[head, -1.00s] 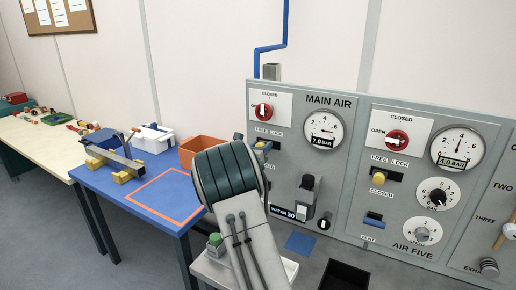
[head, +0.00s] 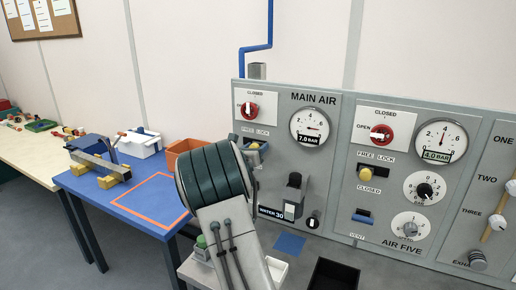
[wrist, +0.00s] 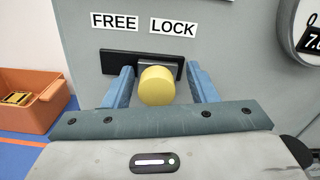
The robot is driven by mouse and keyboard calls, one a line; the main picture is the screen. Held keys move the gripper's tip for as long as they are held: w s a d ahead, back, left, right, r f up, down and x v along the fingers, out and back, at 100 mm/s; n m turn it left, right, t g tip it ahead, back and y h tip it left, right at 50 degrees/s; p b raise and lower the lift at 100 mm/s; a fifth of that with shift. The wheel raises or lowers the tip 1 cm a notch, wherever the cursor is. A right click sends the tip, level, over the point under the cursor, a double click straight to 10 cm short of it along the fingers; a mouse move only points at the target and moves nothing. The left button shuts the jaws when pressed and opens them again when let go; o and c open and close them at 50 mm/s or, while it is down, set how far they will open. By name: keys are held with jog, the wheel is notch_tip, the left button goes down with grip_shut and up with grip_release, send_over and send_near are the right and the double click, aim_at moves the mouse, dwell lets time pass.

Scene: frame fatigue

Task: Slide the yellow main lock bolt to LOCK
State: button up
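The yellow main lock bolt knob (wrist: 157,86) sits in a black slot (wrist: 119,62) under the FREE and LOCK labels in the wrist view. Its grey block is in the right part of the slot, towards the LOCK label (wrist: 172,29). My gripper (wrist: 161,84) has one blue finger on each side of the knob. A gap shows on both sides, so it is open around the knob and not clamped.
A second yellow bolt (head: 364,173) sits on the Air Five panel. A black slider knob (head: 294,180) and gauge are right of my arm. An orange bin (head: 181,149) and blue table (head: 106,194) stand left; the bin also shows in the wrist view (wrist: 32,92).

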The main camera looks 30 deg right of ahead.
jog(key=b+v, duration=0.3)
jog(key=v, duration=1.1)
jog(key=s+f+m+g+y, duration=0.2)
jog(key=s+f+m+g, duration=0.1)
jog(key=s+m, duration=0.5)
jog(key=s+f+m+g+y, duration=0.2)
jog(key=s+m+g+y, duration=0.15)
jog(key=s+m, duration=0.4)
jog(key=s+a+f+m+y, duration=0.2)
jog(key=s+a+m+y, duration=0.2)
jog(key=s+a, duration=0.4)
jog(key=s+a+f+m+y, duration=0.2)
jog(key=s+a+m+y, duration=0.3)
jog(key=s+a+m, duration=0.2)
jog(key=shift+s+a+f, duration=0.35)
jog(key=shift+s+a, duration=0.7)
jog(key=shift+s, duration=0.05)
jog(key=shift+m+y, duration=0.25)
